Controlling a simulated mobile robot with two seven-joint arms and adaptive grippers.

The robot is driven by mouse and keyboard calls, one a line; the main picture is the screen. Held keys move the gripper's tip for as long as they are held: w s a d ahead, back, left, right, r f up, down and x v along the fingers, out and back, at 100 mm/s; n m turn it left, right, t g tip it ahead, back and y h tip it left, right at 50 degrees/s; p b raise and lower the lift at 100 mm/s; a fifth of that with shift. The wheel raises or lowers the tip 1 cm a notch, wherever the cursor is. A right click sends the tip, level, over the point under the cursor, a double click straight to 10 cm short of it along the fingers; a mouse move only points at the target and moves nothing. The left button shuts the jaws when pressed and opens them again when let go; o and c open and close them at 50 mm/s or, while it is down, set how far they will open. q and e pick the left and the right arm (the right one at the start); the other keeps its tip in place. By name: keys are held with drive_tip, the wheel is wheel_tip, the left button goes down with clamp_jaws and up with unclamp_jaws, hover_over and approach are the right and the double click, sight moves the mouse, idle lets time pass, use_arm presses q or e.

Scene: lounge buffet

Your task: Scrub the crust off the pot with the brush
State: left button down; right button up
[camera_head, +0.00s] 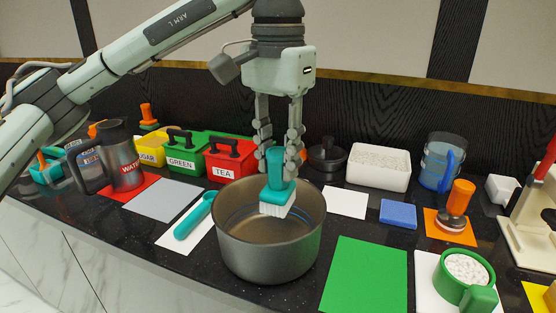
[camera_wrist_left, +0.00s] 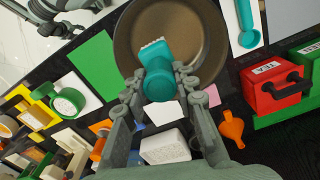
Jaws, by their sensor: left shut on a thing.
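The pot (camera_head: 270,263) is a round grey metal pot on the dark counter, open at the top. Its brownish inside (camera_wrist_left: 190,22) shows in the wrist view; I cannot make out a distinct crust. My left gripper (camera_head: 279,160) points down over the pot and is shut on the teal brush (camera_head: 278,190). The brush is upright, with its white bristles down inside the pot's opening. It also shows in the left wrist view (camera_wrist_left: 160,82). I cannot tell whether the bristles touch the pot. Grey-green parts of mine show at the wrist view's top left, too unclear to read.
A teal spoon (camera_head: 195,215) lies on a white mat left of the pot. Green and red tea boxes (camera_head: 231,159) stand behind it. A green mat (camera_head: 365,278) is bare at right. A white tub (camera_head: 378,167) and a blue jug (camera_head: 440,163) stand behind.

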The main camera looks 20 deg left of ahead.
use_arm(q)
drive_tip(key=shift+r, duration=2.7)
